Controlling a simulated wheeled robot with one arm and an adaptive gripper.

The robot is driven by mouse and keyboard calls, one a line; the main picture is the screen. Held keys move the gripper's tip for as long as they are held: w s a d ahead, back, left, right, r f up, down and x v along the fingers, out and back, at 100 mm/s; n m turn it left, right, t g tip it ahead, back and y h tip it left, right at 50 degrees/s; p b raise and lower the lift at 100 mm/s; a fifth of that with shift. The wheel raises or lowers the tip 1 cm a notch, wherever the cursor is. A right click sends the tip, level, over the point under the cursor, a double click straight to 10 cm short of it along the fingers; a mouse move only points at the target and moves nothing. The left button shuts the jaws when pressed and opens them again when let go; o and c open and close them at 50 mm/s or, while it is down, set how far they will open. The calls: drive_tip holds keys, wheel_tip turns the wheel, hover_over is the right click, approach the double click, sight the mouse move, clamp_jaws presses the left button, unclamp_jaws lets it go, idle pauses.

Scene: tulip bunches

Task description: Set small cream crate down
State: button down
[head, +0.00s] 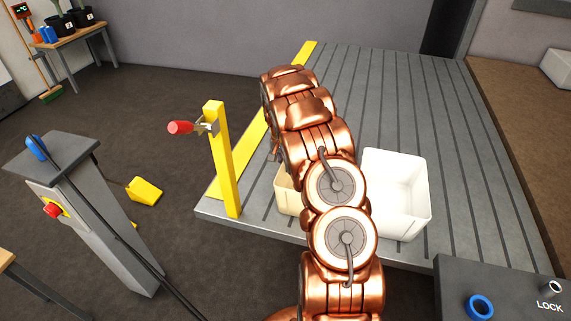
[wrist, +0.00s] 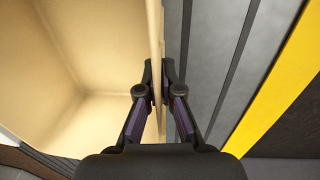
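The small cream crate (head: 286,196) shows in the head view at the front left of the grey slatted deck, mostly behind my arm. In the wrist view its open inside and one side wall (wrist: 75,60) fill the left half. My gripper (wrist: 159,82) straddles that wall, one finger inside the crate and one outside, and looks shut on it. In the head view my gripper is hidden by the arm. I cannot tell whether the crate's base touches the deck.
A larger white crate (head: 408,225) stands on the deck (head: 410,90) to the right of my arm. A yellow post (head: 222,165) with a red-handled clamp (head: 182,127) rises at the deck's left edge, near a yellow stripe (wrist: 280,75). The deck's far part is clear.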

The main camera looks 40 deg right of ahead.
drive_tip(key=shift+f, duration=0.1)
drive_tip(key=c, duration=1.3)
unclamp_jaws()
